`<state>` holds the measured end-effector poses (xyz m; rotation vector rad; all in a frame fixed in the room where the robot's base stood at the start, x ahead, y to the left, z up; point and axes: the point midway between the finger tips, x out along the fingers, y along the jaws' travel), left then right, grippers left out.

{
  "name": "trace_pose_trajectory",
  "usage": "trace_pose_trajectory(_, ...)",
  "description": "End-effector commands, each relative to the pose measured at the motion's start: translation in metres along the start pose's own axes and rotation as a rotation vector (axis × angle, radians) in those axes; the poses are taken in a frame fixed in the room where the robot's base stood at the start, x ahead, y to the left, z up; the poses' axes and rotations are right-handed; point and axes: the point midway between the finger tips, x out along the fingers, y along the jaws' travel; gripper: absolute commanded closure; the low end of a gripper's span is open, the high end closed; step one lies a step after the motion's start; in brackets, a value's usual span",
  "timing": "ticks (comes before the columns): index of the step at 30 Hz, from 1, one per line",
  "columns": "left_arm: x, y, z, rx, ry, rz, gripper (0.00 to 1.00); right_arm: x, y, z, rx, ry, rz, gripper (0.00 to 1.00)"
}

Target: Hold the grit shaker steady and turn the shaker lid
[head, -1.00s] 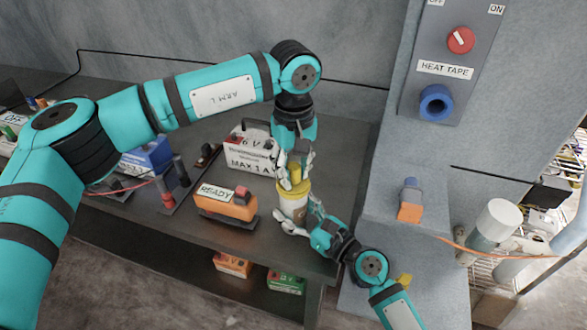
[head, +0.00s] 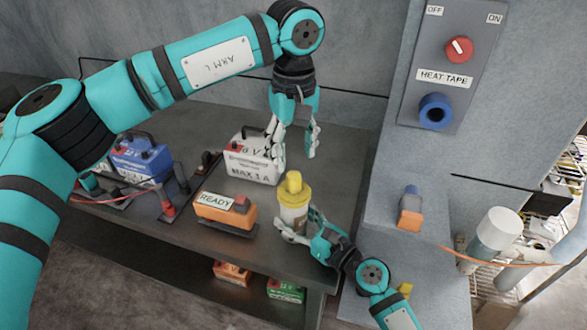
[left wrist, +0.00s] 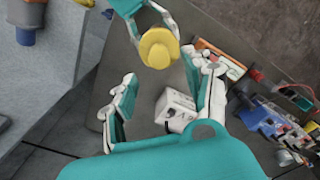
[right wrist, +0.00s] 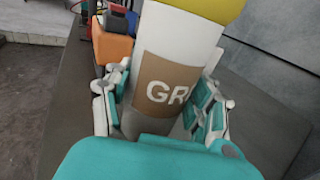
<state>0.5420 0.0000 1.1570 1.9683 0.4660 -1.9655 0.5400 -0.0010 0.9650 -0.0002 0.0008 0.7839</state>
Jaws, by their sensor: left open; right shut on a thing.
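The grit shaker (head: 292,217) is a white cylinder with a brown label, standing upright on the dark bench near its front right. Its yellow shaker lid (head: 293,187) has a raised knob on top; the lid shows from above in the left wrist view (left wrist: 158,48). My right gripper (head: 297,232) is shut around the shaker's body from the front right; in the right wrist view its fingers flank the brown label (right wrist: 165,85). My left gripper (head: 293,150) is open and empty, above and behind the lid and apart from it. The shaker's far side is hidden.
A white 6 V battery box (head: 252,160) stands behind the shaker. An orange READY box (head: 225,210) sits to its left, with a blue battery (head: 140,160) farther left. The HEAT TAPE panel (head: 450,70) is on the right wall. The bench edge is close in front.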

Motion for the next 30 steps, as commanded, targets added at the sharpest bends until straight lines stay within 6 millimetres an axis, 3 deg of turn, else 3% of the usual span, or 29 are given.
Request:
trace_pose_trajectory(3, -0.023, 0.001, 0.0, 0.0, 0.001, 0.001, 0.49, 0.0, 0.001, -0.001, 0.001, 0.001, 0.003, 1.0)
trace_pose_trajectory(9, -0.044, 0.0, 0.0, -0.001, 0.0, -0.001, 0.49, 0.0, 0.001, -0.001, 0.002, 0.001, 0.003, 1.0)
trace_pose_trajectory(22, -0.048, 0.0, 0.0, -0.015, -0.001, -0.001, 0.49, 0.0, 0.001, -0.001, 0.002, 0.001, 0.003, 1.0)
trace_pose_trajectory(26, -0.048, 0.0, 0.0, -0.123, -0.001, -0.001, 0.49, 0.0, 0.001, -0.001, 0.002, 0.001, 0.003, 1.0)
trace_pose_trajectory(30, -0.048, 0.0, 0.0, -0.385, -0.001, 0.0, 0.49, 0.0, 0.001, -0.001, 0.002, 0.001, 0.003, 1.0)
